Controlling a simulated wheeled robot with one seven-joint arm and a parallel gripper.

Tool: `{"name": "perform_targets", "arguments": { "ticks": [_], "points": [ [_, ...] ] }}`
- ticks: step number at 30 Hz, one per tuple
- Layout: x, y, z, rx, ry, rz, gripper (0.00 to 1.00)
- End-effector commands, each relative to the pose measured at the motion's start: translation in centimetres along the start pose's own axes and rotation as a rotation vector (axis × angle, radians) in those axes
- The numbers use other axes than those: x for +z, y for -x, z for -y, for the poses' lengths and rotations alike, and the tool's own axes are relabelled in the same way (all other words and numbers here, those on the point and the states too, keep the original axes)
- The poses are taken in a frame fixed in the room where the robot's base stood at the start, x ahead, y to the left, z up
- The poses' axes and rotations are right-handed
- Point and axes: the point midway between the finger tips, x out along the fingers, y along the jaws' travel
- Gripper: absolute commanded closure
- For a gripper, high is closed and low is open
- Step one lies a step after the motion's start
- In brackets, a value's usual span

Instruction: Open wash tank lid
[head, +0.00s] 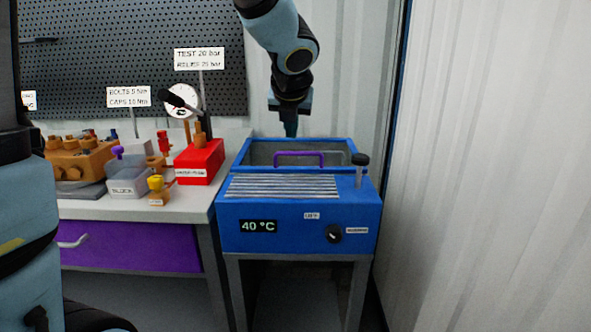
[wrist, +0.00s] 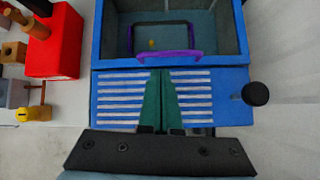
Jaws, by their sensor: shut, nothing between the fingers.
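The blue wash tank (head: 298,215) stands right of the bench with a "40 °C" display on its front. Its basin (head: 262,152) shows grey inside; I cannot make out a separate lid. A purple handle (head: 299,154) stands at the basin and also shows in the wrist view (wrist: 168,55), with a dark basket-like frame and a small yellow thing behind it. My gripper (head: 291,133) points down above the tank, shut and empty. In the wrist view its green fingers (wrist: 161,73) meet in front of the slatted top, apart from the purple handle in the picture.
A black-topped post (head: 361,160) rises at the tank's right side. The bench (head: 190,207) at left holds a red box (head: 200,163), a gauge (head: 182,101) and several pump parts. A white corrugated wall (head: 480,160) closes the right side.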

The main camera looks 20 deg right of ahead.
Motion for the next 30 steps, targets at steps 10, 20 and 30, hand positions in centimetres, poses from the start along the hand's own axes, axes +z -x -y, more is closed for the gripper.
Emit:
{"name": "perform_targets", "arguments": {
  "ticks": [10,20,30],
  "points": [
    [-1.3,-1.7,2.0,-0.018,0.132,-0.052,1.0],
    [-1.6,-7.5,2.2,-0.018,0.128,-0.05,1.0],
    [-1.5,-9.7,2.2,-0.019,0.128,-0.047,1.0]
  ]
}}
